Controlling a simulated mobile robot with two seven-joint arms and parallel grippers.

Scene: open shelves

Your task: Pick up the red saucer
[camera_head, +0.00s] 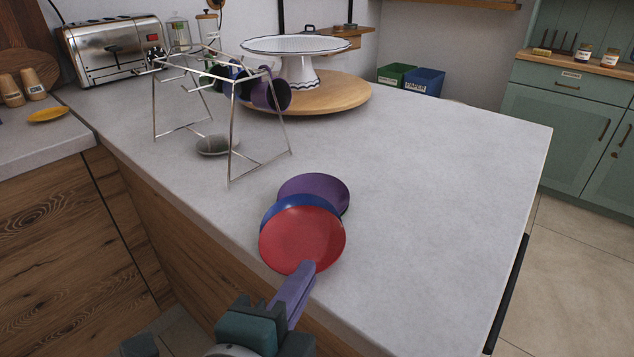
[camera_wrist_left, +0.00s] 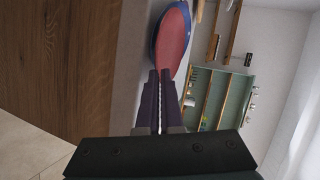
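The red saucer (camera_head: 302,240) is at the front of the counter, overlapping a blue saucer (camera_head: 284,205), with a purple saucer (camera_head: 315,187) behind. In the left wrist view the red saucer (camera_wrist_left: 172,42) is right at the fingertips, with blue showing along its edge. My left gripper (camera_head: 307,267) has its purple fingers at the near rim of the red saucer. The fingers are close together with a thin gap and look shut on that rim; the fingertips (camera_wrist_left: 160,76) meet it in the left wrist view.
A wire rack (camera_head: 232,150) with dark cups hanging on it stands on the counter behind the saucers. A white cake stand (camera_head: 300,48) is on a round wooden board (camera_head: 345,95). A toaster (camera_head: 112,50) is at the back left. The counter's right side is clear.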

